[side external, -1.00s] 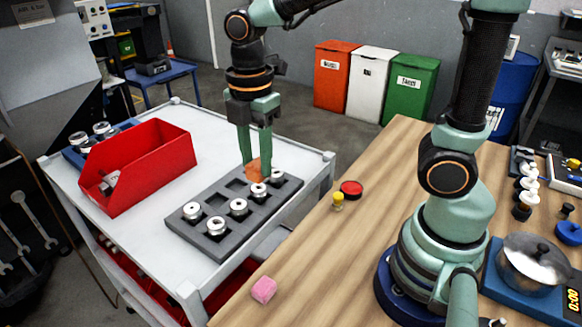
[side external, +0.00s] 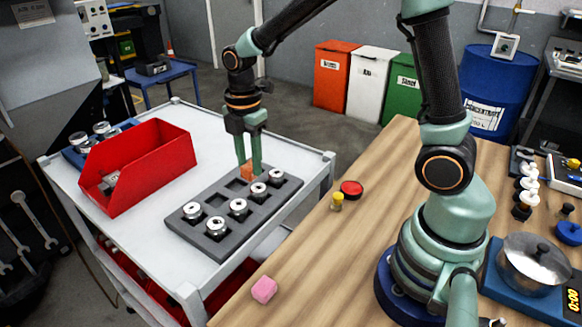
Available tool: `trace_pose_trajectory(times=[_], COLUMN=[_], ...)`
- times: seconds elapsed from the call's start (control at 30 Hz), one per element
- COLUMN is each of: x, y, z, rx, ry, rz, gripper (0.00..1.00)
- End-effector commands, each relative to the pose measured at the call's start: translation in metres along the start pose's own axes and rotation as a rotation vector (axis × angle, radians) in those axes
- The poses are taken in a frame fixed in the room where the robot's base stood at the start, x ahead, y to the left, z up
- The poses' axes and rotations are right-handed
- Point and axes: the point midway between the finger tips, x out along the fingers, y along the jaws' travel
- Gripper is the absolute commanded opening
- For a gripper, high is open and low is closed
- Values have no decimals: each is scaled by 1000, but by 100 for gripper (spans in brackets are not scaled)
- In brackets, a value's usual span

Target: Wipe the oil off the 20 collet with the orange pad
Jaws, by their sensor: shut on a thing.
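My gripper (side external: 249,168) points down over the far part of the grey collet tray (side external: 222,251). It is shut on the orange pad (side external: 246,171), which is low, close to the tray's far row. Several silver collets sit in the tray: one at the near left (side external: 192,210), one at the near edge (side external: 216,225), one in the middle (side external: 238,206), one to its right (side external: 258,191) and one at the far right (side external: 276,175). I cannot read the size marks, so I cannot tell which is the 20 collet. Oil is too small to make out.
A red bin (side external: 150,165) stands left of the tray on the white cart (side external: 200,271). A blue tray (side external: 75,156) with more collets lies behind it. A pink block (side external: 264,290), a yellow-topped piece (side external: 337,201) and a red disc (side external: 351,188) are on the wooden bench (side external: 310,260).

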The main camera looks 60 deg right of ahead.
Motion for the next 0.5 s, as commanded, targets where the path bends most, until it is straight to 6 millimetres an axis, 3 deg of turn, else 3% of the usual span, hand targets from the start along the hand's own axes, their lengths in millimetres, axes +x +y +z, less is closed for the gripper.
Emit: trace_pose_trajectory(times=[0.43,0.5], x=[48,44], y=[-1,0], z=[0,8], rx=[0,2], ry=[0,0], rz=[-5,1], gripper=[0,0])
